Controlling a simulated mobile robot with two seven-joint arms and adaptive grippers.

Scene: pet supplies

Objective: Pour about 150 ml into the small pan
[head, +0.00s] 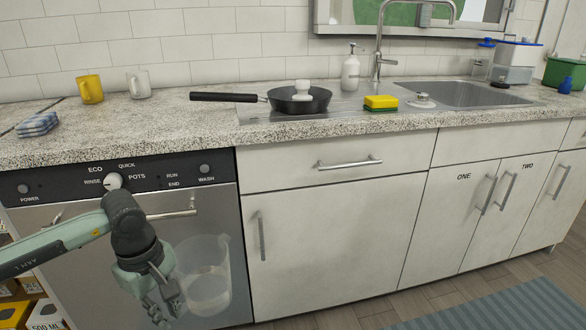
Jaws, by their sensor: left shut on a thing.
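A small dark pan (322,103) with a black handle pointing left sits on the steel drainer beside the sink. A white knobbed object (302,87) shows at the pan; I cannot tell whether it is in it or behind it. My left gripper (166,298) is low in front of the dishwasher, shut on a clear jug (212,258). The jug looks upright, with a pale content in its lower part; its level cannot be read. The jug is well below the counter and left of the pan. My right gripper is not in view.
The granite counter (200,113) edge lies between jug and pan. A yellow mug (90,89), white mug (139,84) and folded cloth (37,124) stand left. A soap bottle (350,70), sponge (380,103), sink plug (421,99) and tap (379,40) are right of the pan.

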